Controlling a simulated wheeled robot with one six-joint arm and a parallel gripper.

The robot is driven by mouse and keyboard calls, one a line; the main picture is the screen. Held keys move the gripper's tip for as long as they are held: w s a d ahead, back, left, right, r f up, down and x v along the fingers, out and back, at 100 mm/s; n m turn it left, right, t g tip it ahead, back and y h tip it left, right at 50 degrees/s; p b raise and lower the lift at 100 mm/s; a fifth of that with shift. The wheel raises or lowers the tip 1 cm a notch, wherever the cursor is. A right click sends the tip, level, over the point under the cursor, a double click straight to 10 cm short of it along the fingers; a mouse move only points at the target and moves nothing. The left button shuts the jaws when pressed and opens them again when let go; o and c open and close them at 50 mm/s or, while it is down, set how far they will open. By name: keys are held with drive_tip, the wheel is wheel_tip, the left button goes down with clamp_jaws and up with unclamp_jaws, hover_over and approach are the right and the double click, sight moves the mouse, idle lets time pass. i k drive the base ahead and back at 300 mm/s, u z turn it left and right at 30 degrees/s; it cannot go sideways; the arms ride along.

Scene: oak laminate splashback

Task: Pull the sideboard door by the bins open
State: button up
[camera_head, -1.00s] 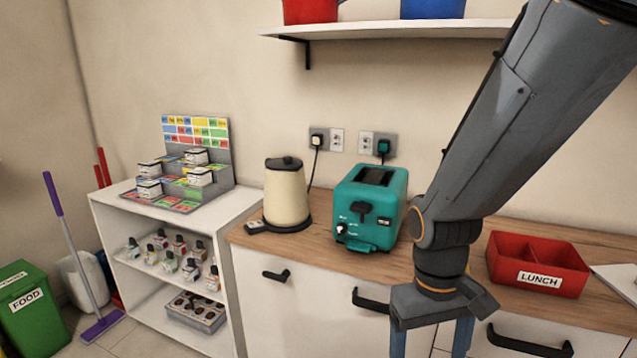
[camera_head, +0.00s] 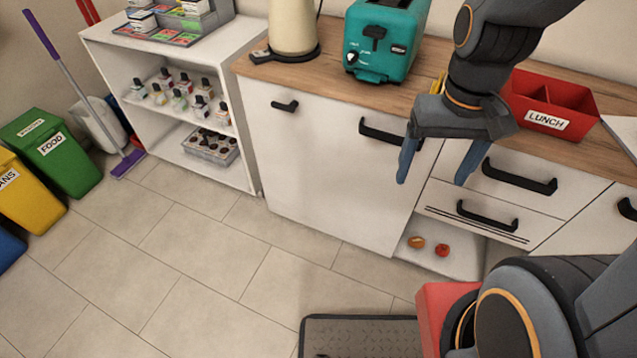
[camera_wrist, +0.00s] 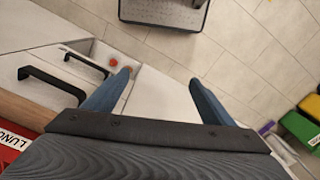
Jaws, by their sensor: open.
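The white sideboard front (camera_head: 320,165) nearest the bins is closed in the head view. It carries a short black handle (camera_head: 284,105) at upper left and a longer black handle (camera_head: 388,132) at upper right. I cannot make out a seam between them. My gripper (camera_head: 433,180) is open and empty, blue fingers pointing down, in front of the sideboard and to the right of the longer handle in the picture. Its fingers (camera_wrist: 161,77) also show apart in the wrist view, with floor and drawer fronts beyond. It touches no handle that I can see.
Drawers with black handles (camera_head: 519,178) are at right, a red lunch box (camera_head: 545,100) above. A teal toaster (camera_head: 384,42) and kettle (camera_head: 292,28) stand on the counter. Bins (camera_head: 52,150) and an open shelf (camera_head: 165,100) are left. Floor ahead is clear except a mat (camera_head: 365,325).

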sight(328, 166)
drive_tip(key=u, duration=0.75)
drive_tip(key=k, duration=1)
drive_tip(key=z, duration=0.9)
drive_tip(key=i, duration=0.4)
drive_tip(key=u, duration=0.05)
